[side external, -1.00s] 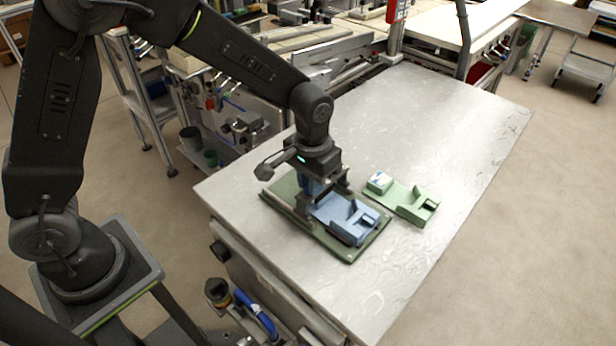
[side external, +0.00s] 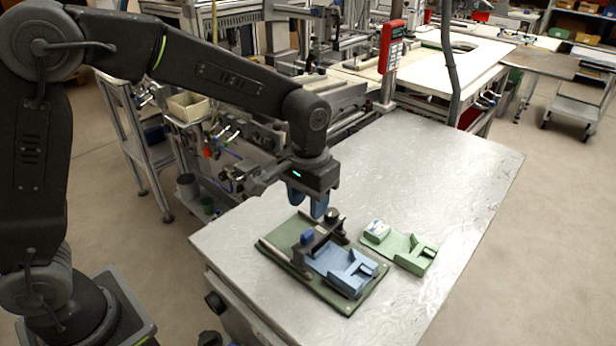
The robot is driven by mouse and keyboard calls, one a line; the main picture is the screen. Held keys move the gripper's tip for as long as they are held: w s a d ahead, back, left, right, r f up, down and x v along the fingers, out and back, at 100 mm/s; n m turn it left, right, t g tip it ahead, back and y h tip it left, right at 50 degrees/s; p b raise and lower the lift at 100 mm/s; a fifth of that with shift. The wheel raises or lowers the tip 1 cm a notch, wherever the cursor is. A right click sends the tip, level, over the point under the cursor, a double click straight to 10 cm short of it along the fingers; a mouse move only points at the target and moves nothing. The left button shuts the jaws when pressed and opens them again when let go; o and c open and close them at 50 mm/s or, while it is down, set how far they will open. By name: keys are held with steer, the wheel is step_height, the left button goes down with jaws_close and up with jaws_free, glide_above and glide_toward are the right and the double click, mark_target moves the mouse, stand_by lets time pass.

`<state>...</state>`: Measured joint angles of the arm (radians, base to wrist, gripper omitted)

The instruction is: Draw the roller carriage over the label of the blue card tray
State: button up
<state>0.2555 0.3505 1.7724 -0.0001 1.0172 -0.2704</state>
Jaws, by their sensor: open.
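The roller carriage is a dark bridge (side external: 322,238) with a blue block on its near end and a round dark knob on its far end. It stands across the green base board (side external: 335,303), over the left end of the blue card tray (side external: 352,276). The tray lies flat on the board, its raised blocks at the right end. I cannot see the tray's label; the carriage covers that end in part. My gripper (side external: 307,203) is open, with blue fingers pointing down, empty and raised just above the carriage. It appears apart from the carriage.
A green card tray (side external: 408,252) with a white and blue label block (side external: 377,230) lies on the metal table to the right of the board. The table (side external: 440,170) is clear behind and right. A red handheld unit (side external: 392,45) hangs on a post behind.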

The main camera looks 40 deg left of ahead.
step_height(320, 180, up, 6)
steer(key=shift+f, duration=0.1)
stand_by(0.4)
steer(key=s+a+r+t, duration=0.2)
steer(key=s+a, duration=0.3)
steer(key=s, duration=0.4)
steer(key=s+a+r+t, duration=0.2)
steer(key=s+a, duration=0.3)
steer(key=s, duration=0.5)
steer(key=shift+s+a+t, duration=0.25)
steer(key=shift+a+t, duration=0.05)
steer(key=shift+t, duration=0.5)
